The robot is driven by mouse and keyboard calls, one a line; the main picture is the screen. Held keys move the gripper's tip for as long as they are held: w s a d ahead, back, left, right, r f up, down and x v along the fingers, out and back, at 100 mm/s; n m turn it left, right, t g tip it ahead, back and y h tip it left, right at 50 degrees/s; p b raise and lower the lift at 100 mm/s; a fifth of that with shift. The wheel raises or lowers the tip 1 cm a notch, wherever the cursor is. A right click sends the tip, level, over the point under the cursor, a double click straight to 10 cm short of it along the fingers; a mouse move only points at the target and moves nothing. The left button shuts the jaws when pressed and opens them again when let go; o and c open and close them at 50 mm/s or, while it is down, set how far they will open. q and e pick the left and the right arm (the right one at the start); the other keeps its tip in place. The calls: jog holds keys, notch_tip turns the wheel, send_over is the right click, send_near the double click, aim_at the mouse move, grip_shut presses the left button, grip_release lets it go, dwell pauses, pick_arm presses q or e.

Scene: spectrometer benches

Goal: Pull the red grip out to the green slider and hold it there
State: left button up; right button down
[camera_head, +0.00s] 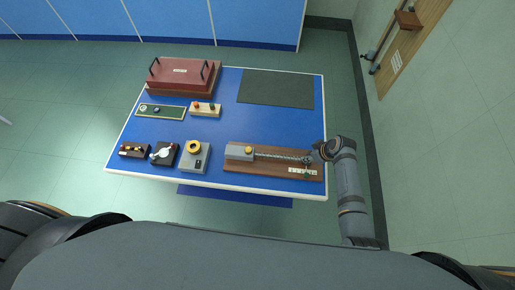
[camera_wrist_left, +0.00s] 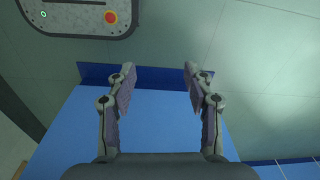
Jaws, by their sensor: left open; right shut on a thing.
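A wooden board (camera_head: 270,169) lies at the front right of the blue table. A white scale strip (camera_head: 298,170) lies just below the gripper; the green slider is too small to make out surely. My left gripper (camera_wrist_left: 159,82) is open and empty in the left wrist view.
The blue table (camera_head: 222,120) also holds a dark red case (camera_head: 184,76), a dark mat (camera_head: 276,89), a green panel (camera_head: 160,111), a wooden block with knobs (camera_head: 205,109) and several small devices at the front left. The table's middle is clear.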

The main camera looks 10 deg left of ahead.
pick_arm(q)
jog(key=w+d+r+n+h, duration=0.25)
jog(key=d+n+h, duration=0.25)
jog(key=d+n, duration=0.55)
jog(key=n+t, duration=1.6)
jog(key=n, duration=0.5)
send_near(247, 152)
jog(key=x, duration=1.1)
jog(key=shift+w+f, duration=0.1)
jog(key=shift+w, duration=0.1)
jog(key=shift+c, duration=0.4)
